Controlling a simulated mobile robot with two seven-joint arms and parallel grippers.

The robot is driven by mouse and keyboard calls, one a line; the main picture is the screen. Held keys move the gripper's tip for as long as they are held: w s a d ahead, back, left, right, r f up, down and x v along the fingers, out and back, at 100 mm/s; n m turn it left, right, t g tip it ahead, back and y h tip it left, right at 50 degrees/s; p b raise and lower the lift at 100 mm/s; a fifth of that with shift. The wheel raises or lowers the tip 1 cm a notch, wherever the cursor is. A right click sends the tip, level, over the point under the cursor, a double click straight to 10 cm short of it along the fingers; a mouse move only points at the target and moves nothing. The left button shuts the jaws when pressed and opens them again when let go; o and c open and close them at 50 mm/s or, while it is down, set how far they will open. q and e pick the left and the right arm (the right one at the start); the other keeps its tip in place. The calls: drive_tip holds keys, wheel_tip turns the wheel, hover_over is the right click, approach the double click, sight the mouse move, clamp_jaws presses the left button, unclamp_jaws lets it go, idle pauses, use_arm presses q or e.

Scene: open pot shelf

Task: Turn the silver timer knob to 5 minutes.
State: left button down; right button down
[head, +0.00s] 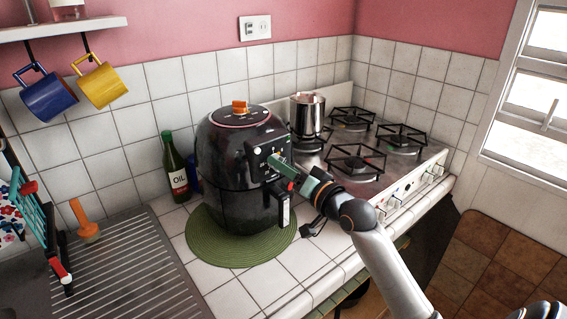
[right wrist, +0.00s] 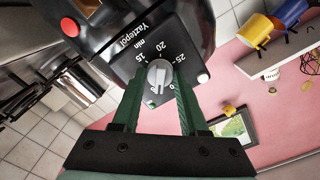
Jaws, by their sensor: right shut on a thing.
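The black air fryer (head: 222,160) stands upright on the counter, its dial panel facing right. In the right wrist view, the silver timer knob (right wrist: 159,74) sits in the middle of the dial panel, with 15, 20 and 25 min marks around it. My right gripper (head: 275,160) reaches the panel from the right, and its green fingers are shut on the knob, one on each side. The fingers cover part of the dial, and I cannot tell which mark the knob points to. In the head view the knob is hidden by the gripper. My left gripper is not in view.
The fryer stands on a round green mat (head: 213,251). A stove (head: 345,180) with a metal pot (head: 307,115) is to the right. An oil bottle (head: 175,168) stands behind the mat. A dish rack (head: 35,218) is at the left.

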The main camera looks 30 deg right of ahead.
drive_tip(key=shift+m, duration=1.3)
drive_tip(key=shift+c, duration=2.2)
unclamp_jaws()
drive_tip(key=shift+s, duration=0.1)
drive_tip(key=s+d+b, duration=0.1)
drive_tip(key=s+b, duration=0.1)
drive_tip(key=s, duration=1)
drive_tip(key=shift+s, duration=0.15)
